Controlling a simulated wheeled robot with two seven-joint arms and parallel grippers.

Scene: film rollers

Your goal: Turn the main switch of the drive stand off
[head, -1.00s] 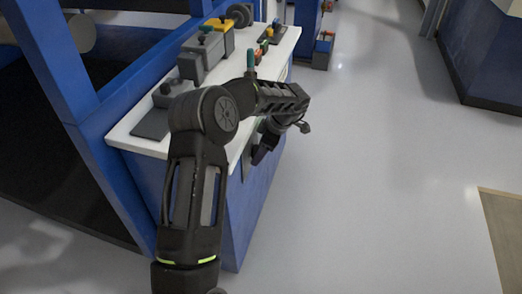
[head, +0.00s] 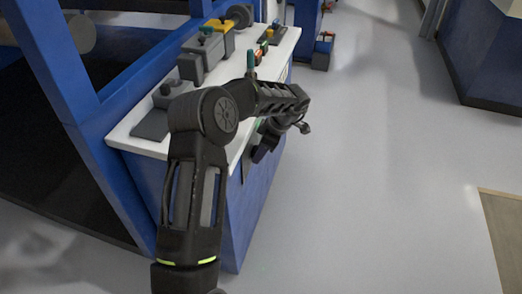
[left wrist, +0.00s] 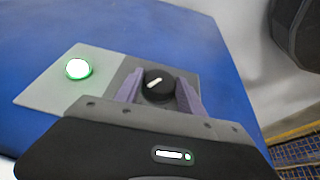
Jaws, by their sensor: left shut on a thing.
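The drive stand (head: 255,200) is a blue cabinet with a white top in the head view. A grey switch panel on its blue side shows in the left wrist view (left wrist: 47,98). The main switch (left wrist: 158,84) is a round black knob with a white mark slanting up to the right. Left of it a green lamp (left wrist: 77,69) is lit. My left gripper (left wrist: 159,90) is shut on the knob, one finger at each side. In the head view my left gripper (head: 260,153) is at the stand's side and my arm hides the knob. My right gripper is out of view.
On the white top (head: 290,40) stand a grey box (head: 202,55), a yellow box (head: 220,32) and small coloured controls (head: 269,35). A blue frame (head: 75,75) rises at the left. The floor (head: 380,170) to the right is clear.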

